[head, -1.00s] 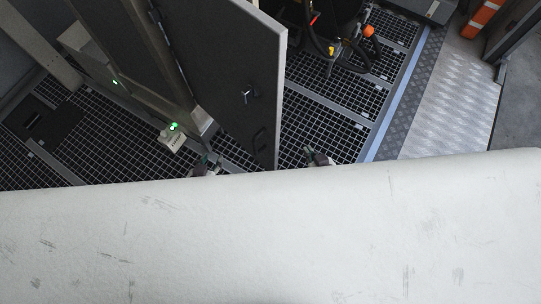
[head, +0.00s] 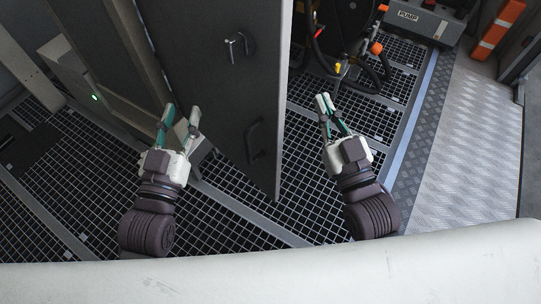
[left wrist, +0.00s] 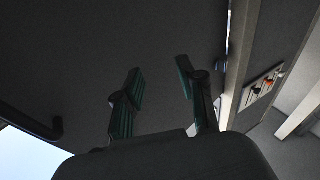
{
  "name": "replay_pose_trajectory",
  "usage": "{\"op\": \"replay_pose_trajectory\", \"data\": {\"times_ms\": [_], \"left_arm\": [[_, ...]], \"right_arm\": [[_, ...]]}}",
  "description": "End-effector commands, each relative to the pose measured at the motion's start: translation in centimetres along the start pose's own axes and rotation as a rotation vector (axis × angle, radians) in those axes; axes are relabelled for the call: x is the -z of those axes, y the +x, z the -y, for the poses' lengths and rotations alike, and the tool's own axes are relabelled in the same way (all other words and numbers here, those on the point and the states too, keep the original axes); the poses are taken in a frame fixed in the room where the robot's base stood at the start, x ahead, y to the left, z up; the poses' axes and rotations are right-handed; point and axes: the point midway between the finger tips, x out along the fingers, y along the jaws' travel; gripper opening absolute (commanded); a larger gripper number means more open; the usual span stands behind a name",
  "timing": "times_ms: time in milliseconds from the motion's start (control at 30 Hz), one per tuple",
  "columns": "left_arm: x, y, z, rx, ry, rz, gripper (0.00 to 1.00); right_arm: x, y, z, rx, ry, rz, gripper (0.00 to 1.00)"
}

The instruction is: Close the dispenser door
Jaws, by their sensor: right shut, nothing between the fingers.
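The dispenser door (head: 215,85) is a tall dark grey panel standing open in the head view, its lower free corner pointing toward me. It has a metal latch (head: 238,46) and a dark pull handle (head: 256,138). My left gripper (head: 181,113) is open and empty, left of the door near the cabinet side. In the left wrist view its spread fingers (left wrist: 160,76) face the dark door panel (left wrist: 75,60), with a handle (left wrist: 35,124) at lower left; contact cannot be told. My right gripper (head: 324,98) is shut and empty, right of the door's free edge.
A black hose and nozzle assembly with an orange part (head: 376,48) hangs beyond my right gripper. Grating floor (head: 300,215) lies below, with open metal plate (head: 455,150) at right.

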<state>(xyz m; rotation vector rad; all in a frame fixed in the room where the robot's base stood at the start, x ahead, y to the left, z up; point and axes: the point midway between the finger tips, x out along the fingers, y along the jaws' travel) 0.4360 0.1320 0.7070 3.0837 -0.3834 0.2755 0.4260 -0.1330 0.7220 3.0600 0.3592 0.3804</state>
Motion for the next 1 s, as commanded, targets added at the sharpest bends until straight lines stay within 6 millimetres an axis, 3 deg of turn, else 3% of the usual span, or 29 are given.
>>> {"op": "replay_pose_trajectory", "data": {"times_ms": [267, 467, 567, 633, 800, 900, 1000], "left_arm": [[-8.9, -0.9, 0.7, 0.015, 0.005, 0.348, 0.4], [-16.8, -4.6, 1.5, 0.031, 0.005, 0.682, 0.4], [-21.0, -8.2, 1.9, 0.041, 0.003, 0.894, 0.4], [-23.8, -11.8, 2.1, 0.049, -0.001, 1.062, 0.4], [-28.1, -20.8, 2.6, 0.067, -0.013, 1.421, 0.4], [-29.1, -23.5, 2.7, 0.071, -0.017, 1.517, 0.4], [-29.6, -24.4, 2.7, 0.072, -0.018, 1.545, 0.4]], "right_arm": [[1.0, -3.2, 1.4, -0.016, -0.378, 0.018, 0.0], [1.0, -6.0, 3.6, 0.031, -0.701, 0.062, 0.0], [1.3, -8.0, 5.5, 0.086, -0.898, 0.079, 0.0], [1.7, -9.8, 7.2, 0.142, -1.047, 0.082, 0.0], [2.6, -13.9, 11.6, 0.294, -1.36, 0.045, 0.0], [2.7, -15.1, 12.8, 0.338, -1.443, 0.019, 0.0], [2.5, -14.9, 13.3, 0.35, -1.468, 0.007, 0.0]]}}
